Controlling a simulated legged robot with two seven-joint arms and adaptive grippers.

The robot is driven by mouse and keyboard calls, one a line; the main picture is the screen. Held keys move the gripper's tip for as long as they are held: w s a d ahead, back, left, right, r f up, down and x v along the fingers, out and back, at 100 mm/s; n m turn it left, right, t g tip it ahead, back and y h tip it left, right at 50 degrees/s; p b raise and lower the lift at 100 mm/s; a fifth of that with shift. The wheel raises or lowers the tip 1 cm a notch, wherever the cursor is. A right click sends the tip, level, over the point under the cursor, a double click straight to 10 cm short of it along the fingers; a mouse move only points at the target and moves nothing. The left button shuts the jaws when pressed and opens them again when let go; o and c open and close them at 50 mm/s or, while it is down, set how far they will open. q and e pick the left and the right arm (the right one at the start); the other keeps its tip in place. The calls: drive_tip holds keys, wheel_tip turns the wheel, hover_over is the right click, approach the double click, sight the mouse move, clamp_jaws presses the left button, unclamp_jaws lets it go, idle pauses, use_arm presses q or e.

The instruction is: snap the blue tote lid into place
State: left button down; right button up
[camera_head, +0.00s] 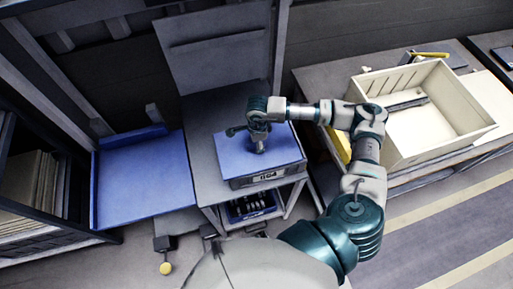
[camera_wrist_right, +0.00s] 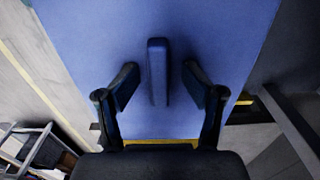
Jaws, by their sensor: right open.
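The blue lid (camera_head: 284,147) lies on top of a dark tote (camera_head: 240,183) with a white label on its front, on a grey stand. Whether its edges are seated all round cannot be told. My right gripper (camera_head: 259,148) is over the lid's middle, pointing down. In the right wrist view, the blue lid (camera_wrist_right: 100,35) fills most of the picture, with a raised blue handle (camera_wrist_right: 158,72) on it. My right gripper (camera_wrist_right: 158,85) is open, one finger on each side of the handle, with gaps between. My left gripper is not in view.
A cream open bin (camera_head: 440,115) stands on a bench to the right. A blue tray-like panel (camera_head: 142,180) is on the left, beside a shelf of brown boards (camera_head: 30,180). A grey upright panel (camera_head: 215,55) rises behind the tote. A lower shelf holds a blue bin (camera_head: 250,207).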

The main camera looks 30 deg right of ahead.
drive_tip(key=shift+s+f, duration=0.25)
drive_tip(key=c, duration=0.8)
drive_tip(key=shift+s+a, duration=0.15)
drive_tip(key=shift+a, duration=0.05)
clamp_jaws()
drive_tip(key=shift+r, duration=0.15)
drive_tip(key=shift+w+d+r+p, duration=0.1)
drive_tip(key=shift+w+r+p, duration=0.15)
drive_tip(key=shift+r+p, duration=0.25)
drive_tip(key=shift+w+d+r+p, duration=0.1)
drive_tip(key=shift+w+r+p, duration=0.15)
drive_tip(key=shift+r, duration=0.45)
drive_tip(key=shift+r+p, duration=1.05)
drive_tip(key=shift+r, duration=1.3)
